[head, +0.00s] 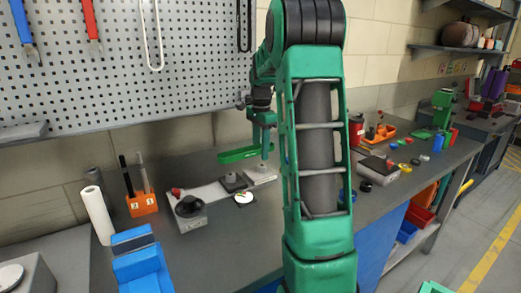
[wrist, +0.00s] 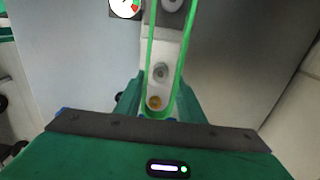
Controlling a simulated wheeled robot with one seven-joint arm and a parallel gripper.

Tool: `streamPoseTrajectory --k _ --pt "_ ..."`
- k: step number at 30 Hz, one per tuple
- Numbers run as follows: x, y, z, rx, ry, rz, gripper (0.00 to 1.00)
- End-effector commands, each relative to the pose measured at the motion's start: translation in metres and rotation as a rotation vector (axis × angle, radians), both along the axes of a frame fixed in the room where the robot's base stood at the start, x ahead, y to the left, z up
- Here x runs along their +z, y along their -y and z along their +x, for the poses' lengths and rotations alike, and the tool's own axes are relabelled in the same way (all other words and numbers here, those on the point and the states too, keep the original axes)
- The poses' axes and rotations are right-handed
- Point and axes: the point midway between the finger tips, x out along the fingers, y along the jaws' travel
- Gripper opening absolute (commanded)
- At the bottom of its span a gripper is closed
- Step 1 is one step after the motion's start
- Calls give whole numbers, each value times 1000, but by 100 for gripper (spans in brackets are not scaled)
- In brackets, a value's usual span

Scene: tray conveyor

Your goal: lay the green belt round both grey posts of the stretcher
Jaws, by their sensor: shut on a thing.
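The green belt (head: 238,154) is a long narrow loop. My gripper (head: 267,153) is shut on its right end and holds it level above the stretcher (head: 212,191) on the bench. In the wrist view the belt (wrist: 182,62) runs up from between my fingers (wrist: 158,112) and leaves the top edge. A round grey post (wrist: 160,72) on a pale block shows inside the loop's outline. A second grey round top (wrist: 172,4) is cut off at the top edge. The belt appears above the posts, not around them. A small brass-coloured disc (wrist: 154,102) shows near my fingers.
A dial gauge (head: 244,198) lies beside the stretcher. A grey box with a black knob (head: 188,208), an orange tool holder (head: 142,204) and a white roll (head: 98,214) stand to the left. A pegboard (head: 130,70) rises behind. My arm hides part of the bench.

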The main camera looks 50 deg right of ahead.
Motion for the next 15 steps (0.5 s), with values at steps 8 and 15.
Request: streamPoseTrajectory --k 8,15 --pt "-8 -2 0 1 -1 3 2" --pt "-24 0 0 -2 0 3 2"
